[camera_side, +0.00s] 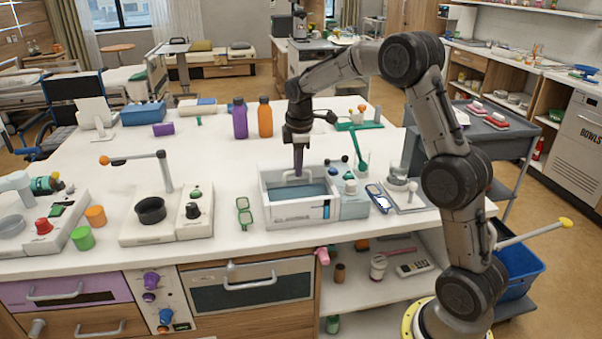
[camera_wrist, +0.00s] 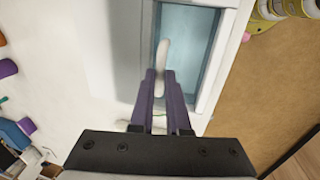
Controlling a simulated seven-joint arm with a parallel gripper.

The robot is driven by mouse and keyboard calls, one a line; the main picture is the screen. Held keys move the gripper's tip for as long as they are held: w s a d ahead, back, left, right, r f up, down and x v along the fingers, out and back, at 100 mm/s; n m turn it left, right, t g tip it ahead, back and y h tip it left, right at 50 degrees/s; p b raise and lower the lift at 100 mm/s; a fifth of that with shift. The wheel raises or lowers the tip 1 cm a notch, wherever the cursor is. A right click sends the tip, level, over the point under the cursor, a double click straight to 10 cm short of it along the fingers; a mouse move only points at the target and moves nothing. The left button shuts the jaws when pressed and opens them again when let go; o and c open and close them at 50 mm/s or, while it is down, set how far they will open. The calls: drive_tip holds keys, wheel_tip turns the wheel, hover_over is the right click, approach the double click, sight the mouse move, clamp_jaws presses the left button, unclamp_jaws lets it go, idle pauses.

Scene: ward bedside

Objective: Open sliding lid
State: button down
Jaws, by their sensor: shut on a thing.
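A white box (camera_side: 292,221) stands near the front edge of the white counter. Its sliding lid (camera_side: 310,189) is a blue-grey panel set between the white walls, with a pale handle (camera_side: 297,180) on top. In the wrist view the lid (camera_wrist: 192,35) lies inside the box's white rim and the handle (camera_wrist: 161,54) is a pale bar. My gripper (camera_side: 298,172) points down over the box, and its purple fingers are shut on the handle. In the wrist view my gripper (camera_wrist: 160,76) has the handle's near end between its fingertips. How far the lid stands open I cannot tell.
A blue-grey unit (camera_side: 352,204) with small jars adjoins the box's right side. Green glasses (camera_side: 244,213) lie to its left and blue glasses (camera_side: 378,198) to its right. Purple (camera_side: 240,118) and orange (camera_side: 265,117) bottles stand behind. The counter left of the box has some free room.

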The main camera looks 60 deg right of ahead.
sight(296, 179)
drive_tip(key=w+d, duration=0.3)
drive_tip(key=shift+w+d+r, duration=0.1)
drive_tip(key=shift+w+d, duration=0.1)
drive_tip(key=c, duration=0.9)
unclamp_jaws()
drive_tip(key=r, duration=0.4)
drive_tip(key=s+a+r, duration=0.1)
drive_tip(key=r, duration=0.4)
drive_tip(key=s+a+r, duration=0.1)
drive_tip(key=r, duration=0.3)
drive_tip(key=shift+r, duration=0.25)
